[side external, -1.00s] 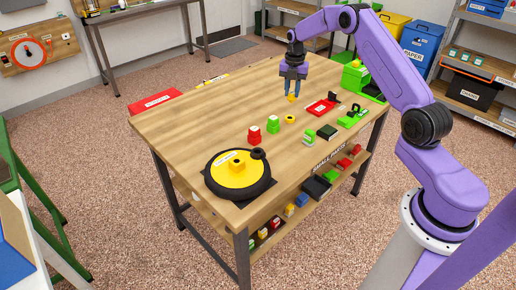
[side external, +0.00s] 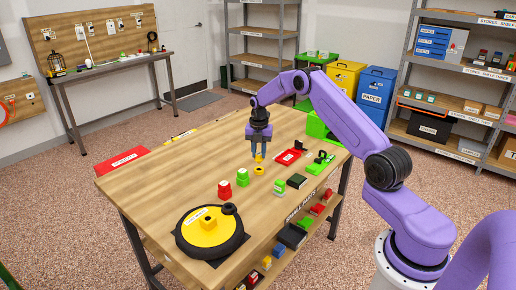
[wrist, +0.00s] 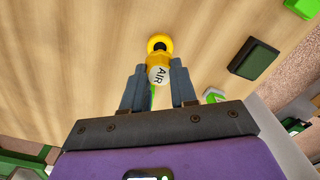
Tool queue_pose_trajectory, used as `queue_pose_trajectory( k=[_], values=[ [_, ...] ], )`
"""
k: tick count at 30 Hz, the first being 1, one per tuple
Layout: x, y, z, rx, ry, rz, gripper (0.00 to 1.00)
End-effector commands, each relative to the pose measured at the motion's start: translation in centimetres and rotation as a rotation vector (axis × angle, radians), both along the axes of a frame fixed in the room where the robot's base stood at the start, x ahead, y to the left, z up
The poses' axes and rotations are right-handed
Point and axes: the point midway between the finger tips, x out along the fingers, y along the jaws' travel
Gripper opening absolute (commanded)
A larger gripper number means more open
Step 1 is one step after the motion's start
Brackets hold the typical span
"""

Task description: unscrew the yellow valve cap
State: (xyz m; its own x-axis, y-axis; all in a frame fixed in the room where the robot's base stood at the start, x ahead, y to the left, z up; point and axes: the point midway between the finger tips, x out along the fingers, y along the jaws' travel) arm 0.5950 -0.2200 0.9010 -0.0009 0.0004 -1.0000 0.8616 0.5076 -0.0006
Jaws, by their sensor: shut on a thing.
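A yellow cap (wrist: 158,70) with a white face marked AIR is between the fingers of my gripper (wrist: 158,84) in the wrist view. My gripper is shut on it. In the side external view my gripper (side external: 258,151) points down, with the yellow cap (side external: 258,158) at its fingertips, above the table. A yellow ring with a dark centre (side external: 259,170) lies on the table just in front of it. The ring also shows beyond the cap in the wrist view (wrist: 160,43). I cannot tell the exact gap between cap and ring.
A red stack (side external: 224,190) and a green stack (side external: 242,177) stand nearby on the wooden table (side external: 180,165). A round yellow disc with a black rim (side external: 188,235) lies at the front. A red tray (side external: 288,157), a dark block (side external: 297,181) and green fixtures (side external: 319,163) are to the right.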

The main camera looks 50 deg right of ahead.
Motion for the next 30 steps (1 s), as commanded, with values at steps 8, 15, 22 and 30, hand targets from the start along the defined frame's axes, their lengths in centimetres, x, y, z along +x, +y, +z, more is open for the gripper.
queue_pose_trajectory(
  k=[8, 15, 22, 30],
  values=[
    [0.0, 0.0, -1.5, 0.000, -0.001, 0.003, 0.00],
    [0.0, 0.0, -1.8, 0.000, -0.001, 0.004, 0.00],
    [0.0, 0.0, -1.7, 0.000, -0.001, 0.004, 0.00],
    [0.0, 0.0, -1.7, 0.000, -0.001, 0.003, 0.00]
  ],
)
